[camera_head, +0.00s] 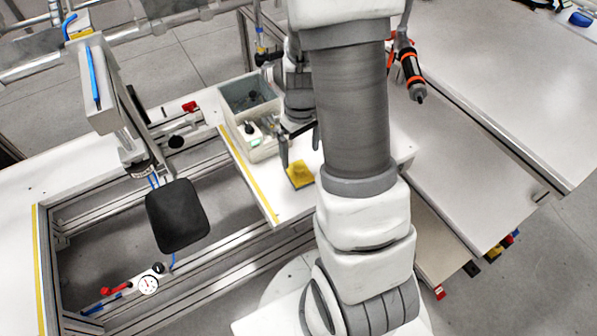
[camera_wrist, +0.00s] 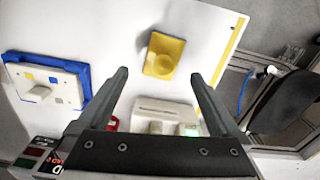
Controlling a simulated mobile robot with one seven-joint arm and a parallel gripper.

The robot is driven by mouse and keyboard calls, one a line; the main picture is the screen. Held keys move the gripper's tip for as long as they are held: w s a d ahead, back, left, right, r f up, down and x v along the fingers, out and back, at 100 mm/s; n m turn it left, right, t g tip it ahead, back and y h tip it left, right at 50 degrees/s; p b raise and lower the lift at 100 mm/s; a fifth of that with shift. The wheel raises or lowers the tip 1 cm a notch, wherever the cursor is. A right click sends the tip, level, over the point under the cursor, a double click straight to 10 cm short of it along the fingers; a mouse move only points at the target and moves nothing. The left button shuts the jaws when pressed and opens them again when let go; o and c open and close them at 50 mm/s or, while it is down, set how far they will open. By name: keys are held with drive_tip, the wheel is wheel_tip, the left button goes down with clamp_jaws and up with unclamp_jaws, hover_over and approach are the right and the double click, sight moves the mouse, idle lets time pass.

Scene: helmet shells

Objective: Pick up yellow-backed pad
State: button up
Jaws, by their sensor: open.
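The yellow-backed pad (camera_head: 299,174) lies on the white table, close to the yellow edge strip and in front of the grey bin. In the wrist view the yellow pad (camera_wrist: 164,55) lies flat on the white surface, beyond my fingertips and roughly between their lines. My gripper (camera_wrist: 160,75) is open and empty, with both dark fingers apart and no contact with the pad. In the head view my gripper (camera_head: 297,150) is just above and behind the pad, partly hidden by my arm.
A grey bin (camera_head: 250,95) with items stands behind the pad. In the wrist view, a blue-edged panel (camera_wrist: 47,80) is at left and a white device (camera_wrist: 165,115) lies between the fingers. A black pad-like plate (camera_head: 178,216) hangs from a fixture at left.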

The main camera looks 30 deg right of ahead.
sight(299, 164)
drive_tip(key=shift+a+f, duration=0.2)
drive_tip(key=shift+f, duration=3.3)
drive_tip(key=c, duration=1.2)
drive_tip(key=shift+r, duration=0.15)
drive_tip(key=shift+r, duration=0.65)
wheel_tip(299, 164, up, 3)
drive_tip(key=s+r, duration=0.2)
drive_tip(key=s, duration=0.2)
drive_tip(key=s+d+r, duration=0.1)
drive_tip(key=s+r, duration=0.1)
drive_tip(key=s, duration=0.1)
drive_tip(key=s+d+r, duration=0.1)
drive_tip(key=s+r, duration=0.1)
drive_tip(key=s, duration=0.2)
drive_tip(key=shift+s+r, duration=0.25)
drive_tip(key=shift+s, duration=0.1)
